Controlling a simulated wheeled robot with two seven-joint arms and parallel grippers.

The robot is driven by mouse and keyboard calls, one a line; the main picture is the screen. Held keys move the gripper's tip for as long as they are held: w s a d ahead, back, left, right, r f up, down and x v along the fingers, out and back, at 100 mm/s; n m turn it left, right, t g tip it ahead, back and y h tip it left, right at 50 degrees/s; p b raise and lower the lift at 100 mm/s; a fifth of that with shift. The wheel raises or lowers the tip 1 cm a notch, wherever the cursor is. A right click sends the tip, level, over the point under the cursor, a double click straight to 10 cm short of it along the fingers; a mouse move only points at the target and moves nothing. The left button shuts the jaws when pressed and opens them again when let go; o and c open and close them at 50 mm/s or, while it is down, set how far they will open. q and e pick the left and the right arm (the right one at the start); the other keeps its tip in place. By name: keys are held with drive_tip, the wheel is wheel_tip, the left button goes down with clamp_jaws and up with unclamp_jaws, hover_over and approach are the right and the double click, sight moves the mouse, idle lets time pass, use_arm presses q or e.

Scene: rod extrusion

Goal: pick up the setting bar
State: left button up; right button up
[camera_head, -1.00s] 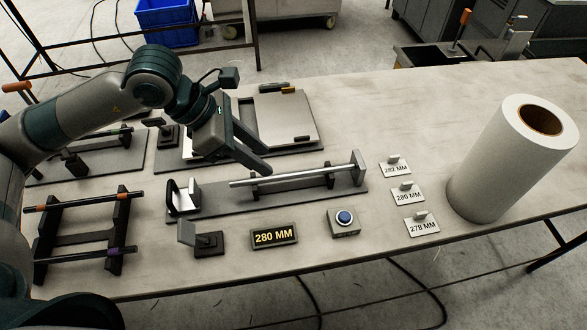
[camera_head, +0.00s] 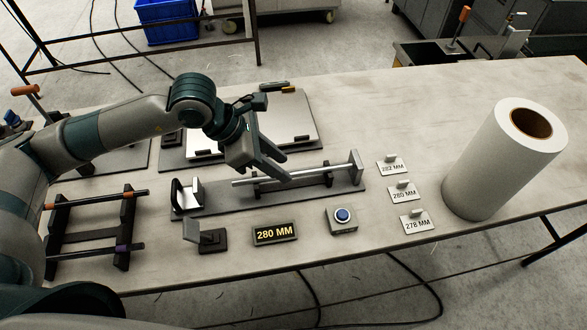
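No label marks which piece is the setting bar. A bright steel rod (camera_head: 322,172) lies lengthwise on a dark fixture (camera_head: 215,208) with an upright end block at its right. Two dark bars lie across a black rack at left: one with orange ends (camera_head: 92,199) and one with a purple collar (camera_head: 90,252). My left gripper (camera_head: 287,170) is over the middle of the steel rod, its two fingers apart and pointing down to the right. It hides part of the rod, and I see nothing held. Whether the fingers touch the rod is unclear. My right gripper is not in view.
A 280 MM display (camera_head: 275,234) and a blue button box (camera_head: 342,220) stand in front of the fixture. Several small MM-marked plates (camera_head: 403,191) are to its right, then a large white roll (camera_head: 505,158). A flat plate is behind my gripper.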

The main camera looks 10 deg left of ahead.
sight(294, 175)
use_arm(q)
drive_tip(key=shift+p+x, duration=0.45)
drive_tip(key=shift+x, duration=1)
drive_tip(key=shift+w, duration=0.1)
clamp_jaws()
